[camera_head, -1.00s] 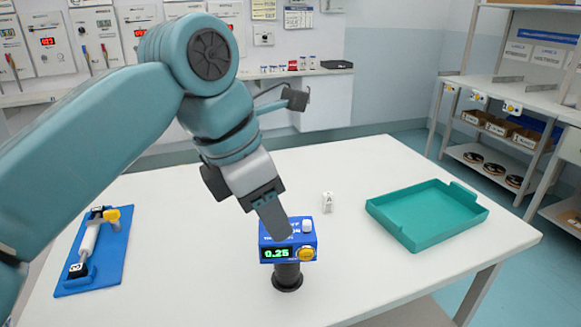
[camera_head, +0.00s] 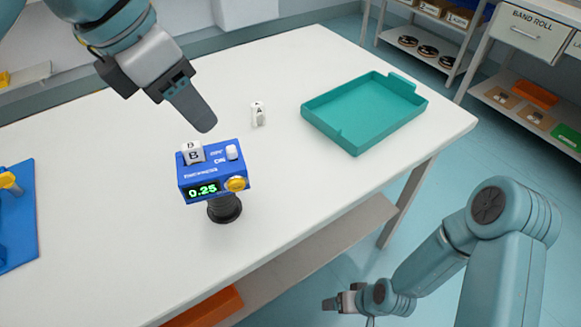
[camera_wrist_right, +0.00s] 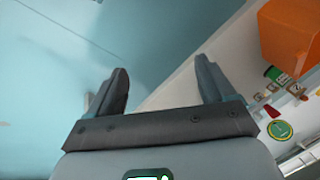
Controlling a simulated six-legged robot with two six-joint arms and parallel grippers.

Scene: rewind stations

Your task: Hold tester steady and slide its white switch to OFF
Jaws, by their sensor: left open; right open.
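The blue tester (camera_head: 214,177) stands upright on a black round stand (camera_head: 224,208) on the white table. Its display reads 0.25 in green, and a yellow knob (camera_head: 236,184) is on its front right. The white switch (camera_head: 232,152) is on its top right, beside the ON lettering. A white block marked B (camera_head: 193,152) sits at the top left. My left gripper (camera_head: 204,122) is above and behind the tester, apart from it; one finger shows clearly. My right gripper (camera_head: 335,303) is low, off the table's front edge, and its fingers are apart and empty in the right wrist view (camera_wrist_right: 165,90).
A white block marked A (camera_head: 258,114) stands behind the tester. A teal tray (camera_head: 345,139) lies at the table's right. A blue board (camera_head: 18,225) is at the left edge. An orange box (camera_head: 205,306) is below the table. Shelves stand at the back right.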

